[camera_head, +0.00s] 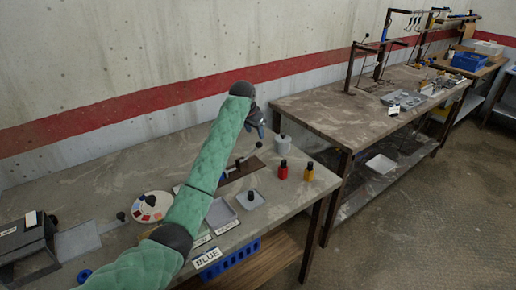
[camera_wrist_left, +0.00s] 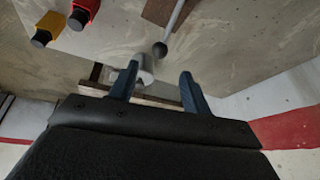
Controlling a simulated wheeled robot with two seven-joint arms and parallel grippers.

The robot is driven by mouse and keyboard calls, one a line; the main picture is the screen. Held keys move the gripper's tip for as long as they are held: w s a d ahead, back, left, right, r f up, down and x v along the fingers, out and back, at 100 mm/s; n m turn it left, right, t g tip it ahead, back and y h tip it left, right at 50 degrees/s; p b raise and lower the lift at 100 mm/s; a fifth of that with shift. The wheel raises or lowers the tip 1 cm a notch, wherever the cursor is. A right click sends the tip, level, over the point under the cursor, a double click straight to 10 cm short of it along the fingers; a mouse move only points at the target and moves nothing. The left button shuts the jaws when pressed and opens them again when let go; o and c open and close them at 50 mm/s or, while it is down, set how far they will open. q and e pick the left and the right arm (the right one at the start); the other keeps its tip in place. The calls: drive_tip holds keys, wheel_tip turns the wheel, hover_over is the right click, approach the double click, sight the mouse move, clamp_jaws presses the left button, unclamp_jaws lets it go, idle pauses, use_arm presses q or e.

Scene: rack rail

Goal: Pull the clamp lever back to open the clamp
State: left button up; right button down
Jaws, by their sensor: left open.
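The clamp lever is a thin grey rod with a dark ball knob (camera_wrist_left: 160,49), running up to the brown base board (camera_wrist_left: 158,11) at the top of the left wrist view. In the head view the brown board (camera_head: 236,176) lies on the near table, partly hidden by my arm, with a dark knob (camera_head: 259,144) just past its end. My left gripper (camera_head: 259,131) is above that end of the board. Its two blue fingers (camera_wrist_left: 159,74) are open and empty, and the knob shows just beyond and between their tips. How far apart they are in depth I cannot tell.
A pale cylinder (camera_head: 283,144) stands close beside the gripper. Red (camera_head: 283,171) and yellow (camera_head: 308,173) black-topped blocks stand near the table's right edge. The wall is close behind.

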sight(258, 143)
use_arm(q)
drive_tip(key=shift+p+x, duration=1.25)
drive_tip(key=shift+x, duration=2.75)
use_arm(e)
wheel_tip(258, 143, down, 6)
drive_tip(key=s+d, duration=0.1)
drive_tip(key=shift+d, duration=0.25)
drive_tip(key=shift+s+f, duration=0.1)
use_arm(q)
clamp_jaws()
